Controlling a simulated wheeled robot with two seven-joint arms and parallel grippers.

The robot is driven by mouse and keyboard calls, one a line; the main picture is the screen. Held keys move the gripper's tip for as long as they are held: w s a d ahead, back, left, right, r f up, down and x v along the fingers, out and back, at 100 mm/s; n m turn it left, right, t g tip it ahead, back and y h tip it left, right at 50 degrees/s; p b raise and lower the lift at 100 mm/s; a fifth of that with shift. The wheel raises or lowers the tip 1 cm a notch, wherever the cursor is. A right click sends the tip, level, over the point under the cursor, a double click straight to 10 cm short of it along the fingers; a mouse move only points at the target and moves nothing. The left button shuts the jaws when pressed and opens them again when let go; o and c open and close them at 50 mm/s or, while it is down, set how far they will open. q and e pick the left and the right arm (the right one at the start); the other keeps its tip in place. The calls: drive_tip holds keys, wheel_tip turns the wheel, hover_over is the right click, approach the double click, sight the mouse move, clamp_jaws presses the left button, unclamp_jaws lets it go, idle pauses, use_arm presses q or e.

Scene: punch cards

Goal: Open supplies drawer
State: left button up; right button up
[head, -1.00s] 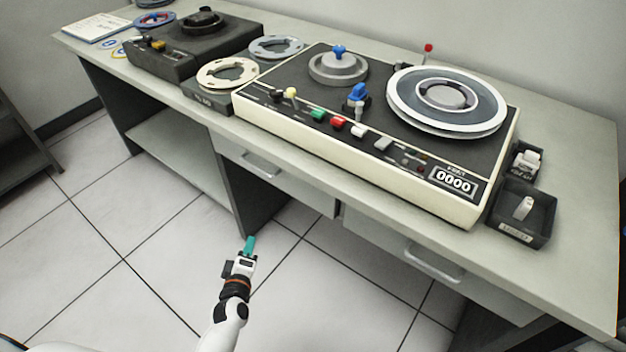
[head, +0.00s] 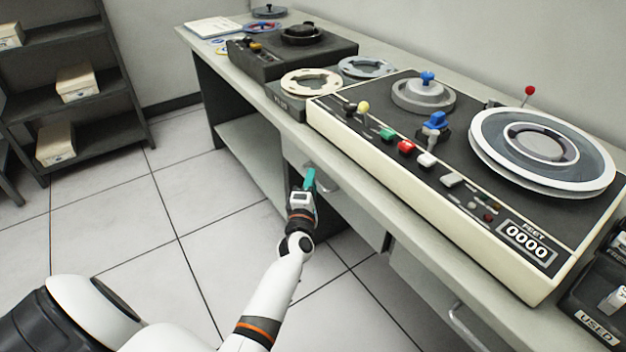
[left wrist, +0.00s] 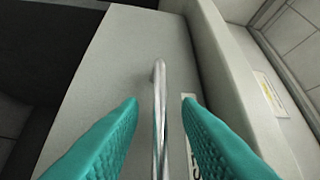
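Two drawers sit under the desk's front edge. The left drawer front (head: 358,215) is pale grey and looks shut, with a metal bar handle (head: 328,185). My left gripper (head: 309,180), with teal fingertips, is at this handle. In the left wrist view the open fingers (left wrist: 160,115) stand on either side of the handle bar (left wrist: 158,85), with gaps between. A white label (left wrist: 189,108) beside the handle is mostly hidden by a finger, so I cannot read it. The right drawer's handle (head: 464,328) is free. My right gripper is not in view.
The desk top (head: 400,205) overhangs the drawers and carries a large tape machine (head: 455,160), a smaller dark machine (head: 290,52) and reels. A dark shelf unit (head: 105,95) with boxes stands at the left. The tiled floor (head: 150,210) before the desk is clear.

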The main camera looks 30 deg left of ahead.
use_arm(q)
drive_tip(key=shift+x, duration=0.8)
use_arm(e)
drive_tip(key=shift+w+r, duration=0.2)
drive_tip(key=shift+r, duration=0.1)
use_arm(q)
drive_tip(key=shift+c, duration=0.5)
clamp_jaws()
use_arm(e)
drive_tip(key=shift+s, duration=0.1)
